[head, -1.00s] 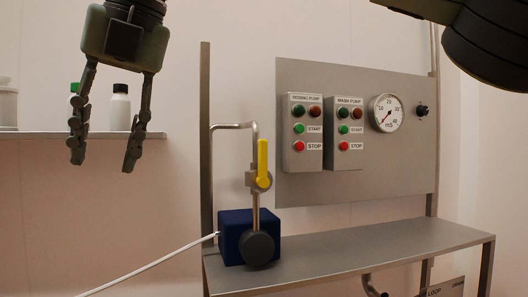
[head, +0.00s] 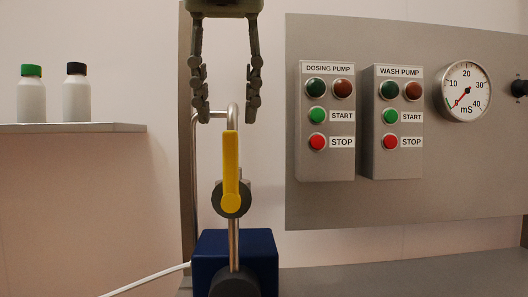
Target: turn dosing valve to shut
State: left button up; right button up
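The dosing valve has a yellow lever handle (head: 231,165) that points straight up from a round dark hub, in line with the vertical steel pipe (head: 234,248). A blue pump block (head: 207,250) sits below it. My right gripper (head: 225,117) hangs down from the top of the head view with its two fingers apart and nothing between them. Its fingertips show just above the top of the handle, one to each side. How far they are from it in depth I cannot tell. My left gripper is not in view.
A grey panel (head: 450,195) at the right carries the dosing pump box (head: 325,172), wash pump box (head: 393,171) and a round mS gauge (head: 464,112). A shelf (head: 70,128) at the left holds a green-capped bottle (head: 32,97) and a black-capped bottle (head: 76,99).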

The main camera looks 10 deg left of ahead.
aim_at(230, 136)
jog(key=shift+w+d, duration=0.1)
jog(key=shift+w, duration=0.15)
jog(key=shift+w+f, duration=0.1)
jog(key=shift+f, duration=0.15)
jog(key=x, duration=0.6)
jog(key=shift+b, duration=0.35)
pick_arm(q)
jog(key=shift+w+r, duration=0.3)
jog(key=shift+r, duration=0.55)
pick_arm(e)
jog(key=shift+w+f, duration=0.15)
jog(key=shift+f, duration=0.35)
grip_shut()
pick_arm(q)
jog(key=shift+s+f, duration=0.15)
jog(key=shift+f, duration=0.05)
